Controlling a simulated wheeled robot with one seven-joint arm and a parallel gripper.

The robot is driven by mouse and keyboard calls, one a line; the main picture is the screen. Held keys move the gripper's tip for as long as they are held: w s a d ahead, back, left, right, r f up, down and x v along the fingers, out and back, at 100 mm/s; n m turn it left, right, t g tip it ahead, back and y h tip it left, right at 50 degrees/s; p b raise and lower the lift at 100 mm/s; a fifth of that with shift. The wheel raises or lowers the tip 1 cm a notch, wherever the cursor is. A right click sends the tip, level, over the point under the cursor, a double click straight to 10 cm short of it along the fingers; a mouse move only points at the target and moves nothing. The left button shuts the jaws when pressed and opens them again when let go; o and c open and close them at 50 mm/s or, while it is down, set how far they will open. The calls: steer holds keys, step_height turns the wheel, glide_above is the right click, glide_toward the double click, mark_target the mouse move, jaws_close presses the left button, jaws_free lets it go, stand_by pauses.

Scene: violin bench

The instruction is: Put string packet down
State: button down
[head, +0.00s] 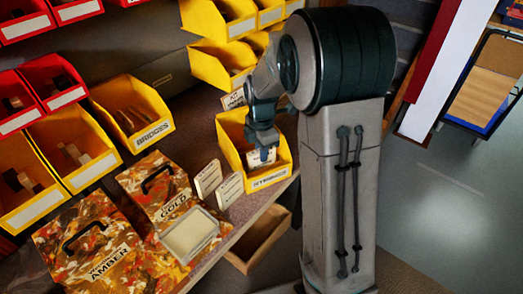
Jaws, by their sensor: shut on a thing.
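In the head view, my gripper (264,148) points down over a yellow bin (283,171) whose front label seems to read "STRINGS". The gripper is shut on a small pale packet (259,159), which I take to be the string packet. The packet appears within the outline of the bin's opening, behind its front wall. I cannot tell whether it touches the bin floor. My fingers hide part of the packet and part of the bin's inside.
A yellow "BRIDGES" bin (153,127) stands to the left. Patterned boxes marked "AMBER" (92,240) and "GOLD" (165,195) lie at front left. Pale cards (208,179) stand near the strings bin. More yellow bins (215,65) are behind. A wooden drawer (262,240) juts out below.

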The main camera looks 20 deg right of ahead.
steer(key=shift+f+b, duration=0.3)
steer(key=shift+f, duration=0.2)
steer(key=c, duration=1.3)
jaws_free()
steer(key=shift+c, duration=0.2)
